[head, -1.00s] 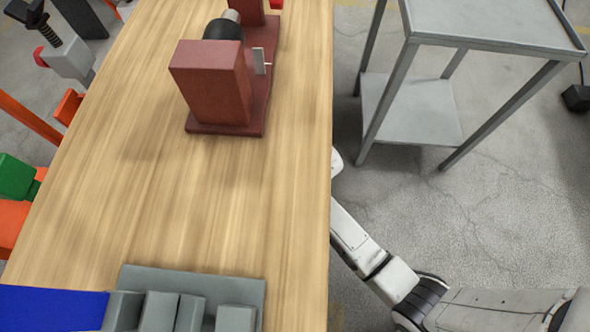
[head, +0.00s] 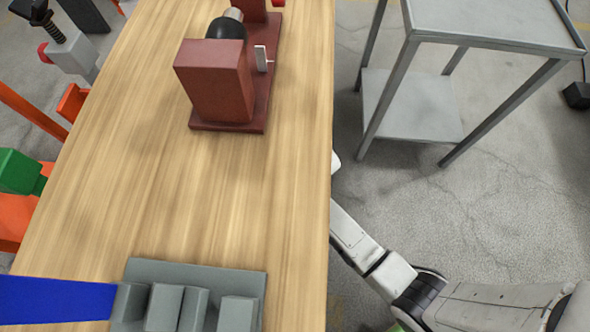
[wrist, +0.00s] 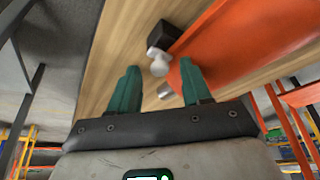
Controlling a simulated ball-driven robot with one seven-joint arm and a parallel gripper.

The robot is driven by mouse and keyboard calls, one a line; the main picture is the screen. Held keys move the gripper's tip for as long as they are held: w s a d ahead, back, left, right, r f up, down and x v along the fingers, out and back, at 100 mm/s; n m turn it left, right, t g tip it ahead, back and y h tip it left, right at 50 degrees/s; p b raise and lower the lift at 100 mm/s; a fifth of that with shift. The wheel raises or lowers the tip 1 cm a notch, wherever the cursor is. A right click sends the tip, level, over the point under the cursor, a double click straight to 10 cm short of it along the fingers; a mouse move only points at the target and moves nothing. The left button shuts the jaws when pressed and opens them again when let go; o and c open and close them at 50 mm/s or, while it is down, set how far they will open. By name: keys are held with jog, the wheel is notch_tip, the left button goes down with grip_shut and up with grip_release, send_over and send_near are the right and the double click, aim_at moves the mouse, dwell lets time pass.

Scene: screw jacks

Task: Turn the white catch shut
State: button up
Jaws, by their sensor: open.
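A small whitish catch (head: 261,58) stands upright on the right side of a dark red block device (head: 214,82) on the wooden bench. In the wrist view, my gripper (wrist: 160,72) has its two green fingers spread apart with nothing held. Beyond the fingertips are a whitish rounded knob (wrist: 158,63) and a black block (wrist: 164,37); I cannot tell whether either belongs to the catch. In the head view my arm hangs to the right of the bench, and the gripper itself is hidden.
The wooden bench (head: 165,190) has clear room in the middle. A grey clamp-like block (head: 190,272) with a blue part (head: 50,300) sits at the front. A grey metal table (head: 490,25) stands to the right. A large orange panel (wrist: 225,50) fills the wrist view's right.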

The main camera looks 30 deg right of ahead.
jog(key=p+v, duration=0.3)
jog(key=v, duration=0.3)
jog(key=s+d+p, duration=0.1)
jog(key=s+p, duration=0.1)
jog(key=s, duration=0.9)
jog(key=shift+s+d+f, duration=0.3)
jog(key=shift+s+f, duration=0.05)
jog(key=shift+f, duration=0.15)
jog(key=s+d+r+m+g, duration=0.1)
jog(key=s+d+r+g, duration=0.2)
jog(key=r, duration=0.4)
jog(key=s+d+r+m, duration=0.1)
jog(key=s+d+r, duration=0.2)
jog(key=s+r, duration=0.35)
notch_tip(320, 180, up, 18)
jog(key=p, duration=1.7)
jog(key=shift+w+f+h+p, duration=0.2)
jog(key=shift+w+h+p, duration=0.1)
jog(key=shift+w+h, duration=0.1)
